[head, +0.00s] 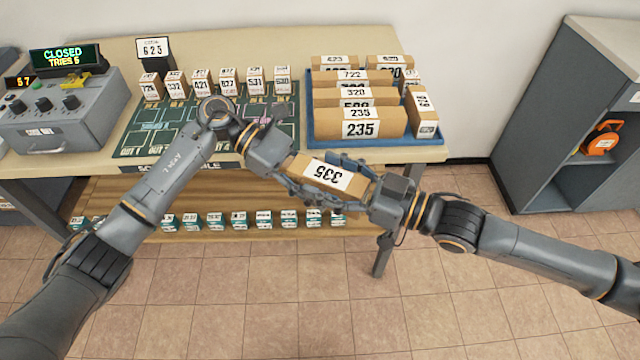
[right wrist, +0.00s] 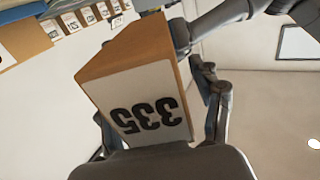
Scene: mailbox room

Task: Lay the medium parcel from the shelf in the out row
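A brown parcel with a white label reading 335 (head: 330,175) is in the air in front of the table's front edge, between my two hands. My right gripper (head: 336,182) has its fingers along both sides of it and is shut on it. The label end of the parcel (right wrist: 148,108) fills the middle of the right wrist view. My left gripper (head: 287,170) is at the parcel's other end, touching or very close; its grip is partly hidden. The green mat (head: 125,152) on the table has marked outlines and a row of small numbered boxes; I cannot tell which part is the out row.
A blue tray (head: 432,142) at the table's right holds several brown parcels, including a large one marked 235 (head: 360,129). A grey control box (head: 62,120) stands at the left. Small boxes line the lower shelf (head: 150,195). A grey cabinet (head: 560,110) stands at the right.

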